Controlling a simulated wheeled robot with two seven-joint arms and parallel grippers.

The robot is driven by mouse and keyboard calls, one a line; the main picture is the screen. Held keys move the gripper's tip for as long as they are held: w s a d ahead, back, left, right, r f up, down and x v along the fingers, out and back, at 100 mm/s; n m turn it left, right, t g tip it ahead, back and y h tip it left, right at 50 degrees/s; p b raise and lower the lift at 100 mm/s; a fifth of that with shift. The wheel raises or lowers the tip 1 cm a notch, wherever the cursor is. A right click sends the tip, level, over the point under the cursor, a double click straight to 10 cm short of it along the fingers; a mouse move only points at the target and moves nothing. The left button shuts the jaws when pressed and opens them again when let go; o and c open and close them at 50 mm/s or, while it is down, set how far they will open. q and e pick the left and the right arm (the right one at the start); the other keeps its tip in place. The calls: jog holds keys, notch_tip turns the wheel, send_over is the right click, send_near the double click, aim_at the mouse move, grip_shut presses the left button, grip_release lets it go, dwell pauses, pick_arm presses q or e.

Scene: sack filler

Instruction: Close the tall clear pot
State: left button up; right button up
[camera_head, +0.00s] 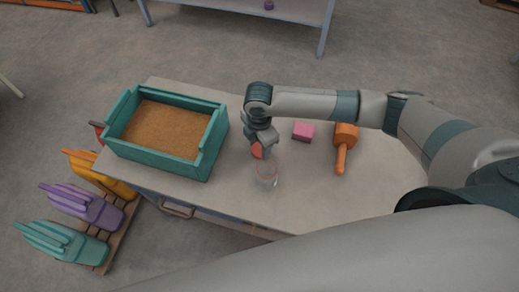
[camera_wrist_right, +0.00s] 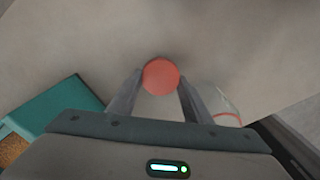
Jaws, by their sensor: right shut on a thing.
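The tall clear pot (camera_head: 266,176) stands upright on the table near its front edge. A thin red ring shows on it, and in the right wrist view the pot (camera_wrist_right: 226,106) is partly hidden behind the right finger. My right gripper (camera_head: 262,150) is shut on a round red lid (camera_head: 257,151), just behind the pot and apart from its rim as far as I can tell. In the right wrist view the lid (camera_wrist_right: 161,77) sits between the two fingertips. My left gripper is not in view.
A teal box of brown grain (camera_head: 211,147) stands at the left of the table (camera_head: 300,203). A pink block (camera_head: 303,131) and an orange tool (camera_head: 343,150) lie to the right. Colored gloves (camera_head: 65,242) lie on a pallet at the lower left.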

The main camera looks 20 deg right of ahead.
jog(key=shift+r, duration=0.7)
jog(key=s+d+r+b, duration=0.3)
jog(key=s+d+r, duration=0.3)
jog(key=d, duration=0.4)
jog(key=shift+r, duration=0.7)
jog(key=shift+w+d, duration=0.1)
